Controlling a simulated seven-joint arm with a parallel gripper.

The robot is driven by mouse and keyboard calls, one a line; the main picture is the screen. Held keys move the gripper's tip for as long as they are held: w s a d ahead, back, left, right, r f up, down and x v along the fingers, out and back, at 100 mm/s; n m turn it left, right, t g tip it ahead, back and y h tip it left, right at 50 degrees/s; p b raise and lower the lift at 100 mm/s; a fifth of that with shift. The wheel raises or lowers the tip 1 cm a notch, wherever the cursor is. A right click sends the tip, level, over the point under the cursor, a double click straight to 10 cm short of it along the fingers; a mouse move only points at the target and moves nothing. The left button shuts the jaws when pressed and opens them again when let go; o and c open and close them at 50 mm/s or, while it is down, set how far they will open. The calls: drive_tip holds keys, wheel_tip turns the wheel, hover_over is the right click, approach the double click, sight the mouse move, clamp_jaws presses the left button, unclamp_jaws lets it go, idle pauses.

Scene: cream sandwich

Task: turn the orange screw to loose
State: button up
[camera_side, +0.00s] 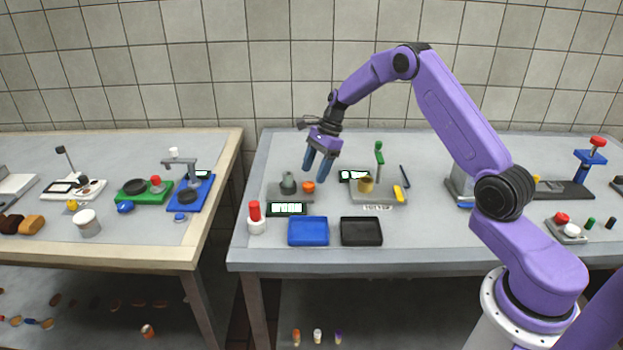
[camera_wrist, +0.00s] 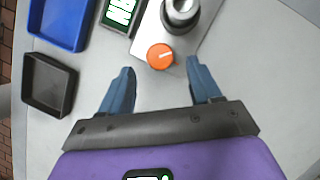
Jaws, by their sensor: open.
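The orange screw (camera_side: 309,187) is a round knob on a grey base plate (camera_side: 283,196), beside a dark grey cylindrical fixture (camera_side: 288,184). In the wrist view the orange screw (camera_wrist: 160,56) shows its top with a small pale mark, and the grey fixture (camera_wrist: 180,12) stands just beyond it. My gripper (camera_side: 317,172) is above and close to the screw, pointing down. In the wrist view its two blue fingers are apart (camera_wrist: 160,80), with the screw ahead of the gap between them. Nothing is between the fingers.
A small green-lit display (camera_side: 287,209) sits in front of the base plate. A blue tray (camera_side: 308,243) and a black tray (camera_side: 361,243) lie at the table's front. A red-topped white button post (camera_side: 256,220) stands left.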

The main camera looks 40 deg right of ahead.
sight(310, 183)
drive_tip(key=shift+x, duration=1.7)
drive_tip(key=c, duration=1)
drive_tip(key=shift+w+n, duration=0.1)
drive_tip(key=shift+n, duration=0.6)
drive_tip(key=shift+c, duration=0.2)
drive_tip(key=shift+g, duration=0.3)
drive_tip(key=o, duration=1)
drive_tip(key=shift+o, duration=0.2)
drive_tip(key=shift+d+r, duration=0.1)
